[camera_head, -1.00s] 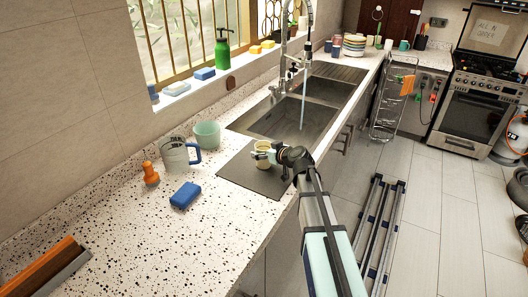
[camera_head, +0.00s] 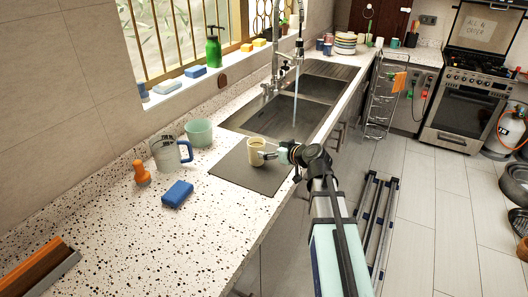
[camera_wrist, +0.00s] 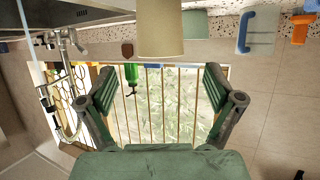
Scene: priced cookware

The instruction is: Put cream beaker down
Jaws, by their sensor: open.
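The cream beaker (camera_head: 256,152) stands upright on a dark grey mat (camera_head: 235,173) on the speckled counter, beside the sink. My gripper (camera_head: 271,154) is just to its right, level with it. In the wrist view the beaker (camera_wrist: 160,35) appears upside down at the top centre. There the gripper's two green-padded fingers (camera_wrist: 160,80) are spread wide with nothing between them, and the beaker shows beyond them, apart from both pads.
A grey lettered mug (camera_head: 165,155) and a pale green cup (camera_head: 199,132) stand left of the mat. A blue sponge (camera_head: 177,194) and an orange stopper-like object (camera_head: 141,173) lie nearer. The sink (camera_head: 290,115) with running water is behind. The front-left counter is largely clear.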

